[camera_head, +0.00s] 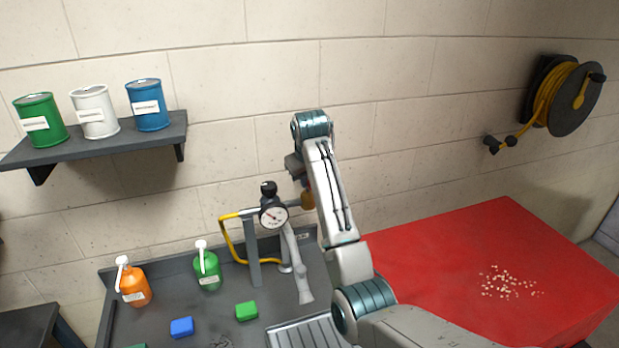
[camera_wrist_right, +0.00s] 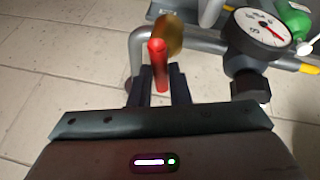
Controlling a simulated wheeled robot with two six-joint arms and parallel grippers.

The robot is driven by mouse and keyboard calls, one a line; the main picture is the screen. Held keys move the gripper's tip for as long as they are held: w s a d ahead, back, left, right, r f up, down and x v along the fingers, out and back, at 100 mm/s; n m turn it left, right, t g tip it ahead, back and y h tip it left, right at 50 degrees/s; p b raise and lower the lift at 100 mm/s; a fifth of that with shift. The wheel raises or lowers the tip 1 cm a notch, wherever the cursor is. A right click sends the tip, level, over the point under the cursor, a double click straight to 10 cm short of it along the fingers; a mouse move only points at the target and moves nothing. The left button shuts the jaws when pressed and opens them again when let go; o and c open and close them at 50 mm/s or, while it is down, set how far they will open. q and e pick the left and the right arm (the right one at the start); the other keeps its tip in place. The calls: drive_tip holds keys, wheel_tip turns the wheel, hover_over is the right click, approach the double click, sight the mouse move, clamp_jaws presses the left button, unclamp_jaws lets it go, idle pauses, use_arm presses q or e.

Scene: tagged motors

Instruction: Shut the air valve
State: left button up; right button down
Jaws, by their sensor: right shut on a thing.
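The air valve has a brass body (camera_head: 308,199) on a grey pipe by the wall, just right of a round pressure gauge (camera_head: 273,217). In the right wrist view the brass body (camera_wrist_right: 170,35) and the valve's red lever (camera_wrist_right: 158,66) show, with the gauge (camera_wrist_right: 262,32) to the right. The lever's end points toward the wrist camera. My right gripper (camera_head: 299,178) reaches the valve from above. Its fingers (camera_wrist_right: 160,92) are shut on the red lever, one on each side. In the head view the gripper and arm hide most of the lever. My left gripper is not in view.
A yellow hose (camera_head: 226,238) loops left of the gauge. Orange (camera_head: 134,285) and green (camera_head: 208,270) bottles stand on the grey bench, with blue (camera_head: 182,327) and green (camera_head: 246,311) blocks in front. A red table (camera_head: 440,262) is at right, a hose reel (camera_head: 575,97) on the wall.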

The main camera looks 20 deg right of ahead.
drive_tip(key=shift+a+m+h, duration=0.1)
drive_tip(key=shift+m+h, duration=0.3)
drive_tip(key=shift+m, duration=0.6)
drive_tip(key=c, duration=1.4)
unclamp_jaws()
drive_tip(key=shift+o, duration=0.2)
